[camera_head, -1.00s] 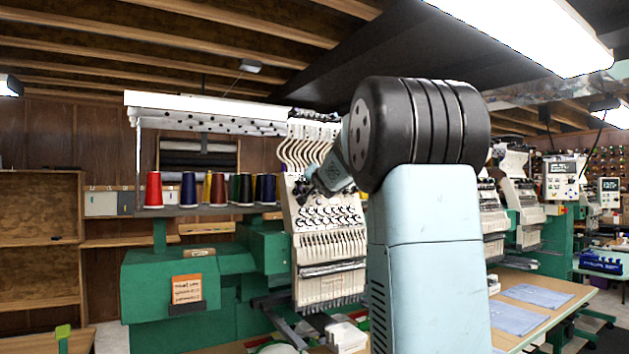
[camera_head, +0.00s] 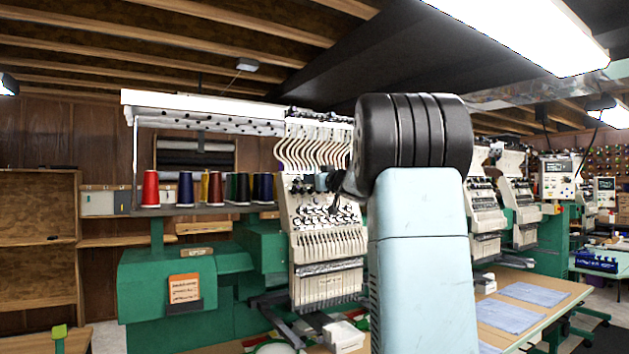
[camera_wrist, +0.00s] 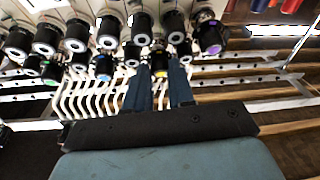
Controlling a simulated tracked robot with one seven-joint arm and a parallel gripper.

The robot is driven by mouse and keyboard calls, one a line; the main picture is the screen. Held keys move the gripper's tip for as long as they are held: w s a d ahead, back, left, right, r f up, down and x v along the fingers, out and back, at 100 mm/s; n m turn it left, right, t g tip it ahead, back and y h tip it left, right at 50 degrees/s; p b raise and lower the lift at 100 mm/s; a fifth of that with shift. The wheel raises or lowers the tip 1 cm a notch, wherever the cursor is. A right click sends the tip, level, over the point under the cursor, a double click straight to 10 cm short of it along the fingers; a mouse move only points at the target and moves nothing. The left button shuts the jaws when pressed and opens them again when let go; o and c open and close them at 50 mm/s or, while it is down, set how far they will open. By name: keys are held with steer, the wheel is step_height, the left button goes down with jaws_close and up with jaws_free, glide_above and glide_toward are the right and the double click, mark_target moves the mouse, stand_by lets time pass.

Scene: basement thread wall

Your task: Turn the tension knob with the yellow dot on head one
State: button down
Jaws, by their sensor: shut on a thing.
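Head one (camera_head: 322,215) is the cream embroidery head left of my arm in the head view, with rows of black tension knobs on its face. In the wrist view, the knob with the yellow dot (camera_wrist: 160,69) sits in the row nearest my gripper. My gripper (camera_wrist: 160,78) has one blue finger on either side of this knob and is shut on it. The exact contact is too small to see. In the head view my gripper (camera_head: 322,183) is small against the knobs, and my arm covers part of the head's right side.
Neighbouring knobs crowd close, including one with a blue dot (camera_wrist: 103,67) and one with a purple centre (camera_wrist: 209,36). White curved thread levers (camera_wrist: 90,98) lie close to my fingers. Thread cones (camera_head: 205,188) stand on the shelf at left. More heads stand at right.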

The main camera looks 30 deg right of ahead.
steer(key=shift+d+f+n+y, duration=0.1)
steer(key=shift+n+y, duration=0.5)
steer(key=shift+n, duration=0.5)
steer(key=c, duration=1)
jaws_free()
steer(key=shift+o, duration=0.2)
steer(key=s+d+f, duration=0.1)
steer(key=s+d, duration=0.1)
steer(key=s, duration=1.1)
steer(key=shift+s+d, duration=0.2)
steer(key=shift+s, duration=0.05)
